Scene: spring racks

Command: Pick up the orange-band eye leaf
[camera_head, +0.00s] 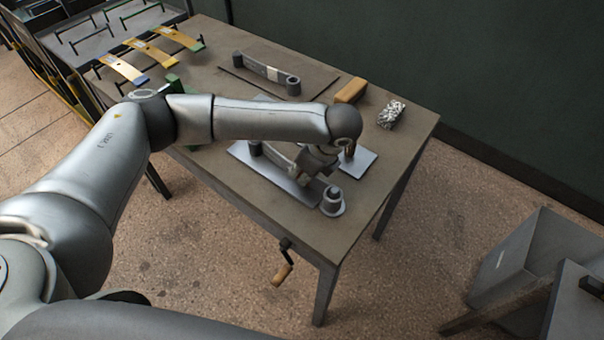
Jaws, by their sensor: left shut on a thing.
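My left gripper (316,162) is low over the front right of the workbench, above a grey metal plate fixture (290,188) with upright posts. It is shut on a grey part, mostly hidden by the gripper and my arm. I see no orange band on it, so I cannot tell whether it is the orange-band eye leaf. Several yellowish leaves lie on the rack at the far left: one with a blue end (122,69), one in the middle (150,52) and one with a green end (181,39). My right gripper is not in view.
At the back of the workbench (392,160) a grey leaf-like bar (266,71) lies on a dark base. A tan block (350,91) and a speckled silvery block (391,114) sit right of it. A round grey post (332,201) stands near the front edge. A grey bin (530,255) is at right.

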